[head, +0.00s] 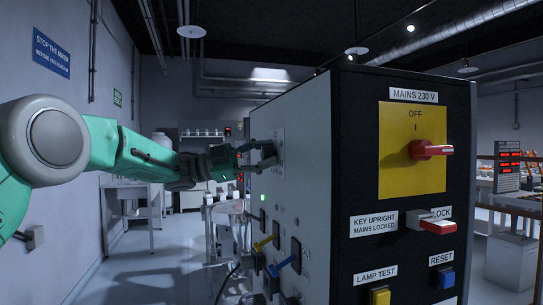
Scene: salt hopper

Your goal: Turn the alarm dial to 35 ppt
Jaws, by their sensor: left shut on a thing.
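My left arm reaches in from the left to the pale side face of the cabinet (310,130). My left gripper (262,156) is at a small labelled plate (278,139) on the upper far part of that face. It is shut on a dark knob there, which I take to be the alarm dial. The fingers cover most of the knob, and I cannot read its pointer or scale from this angle. My right gripper is not in view.
Below on the same face are a green lamp (263,198), a yellow handle (265,242) and a blue handle (284,263) that stick out. The black front has a red mains switch (430,149), a key lock (432,222) and yellow and blue buttons. An aisle lies left of the cabinet.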

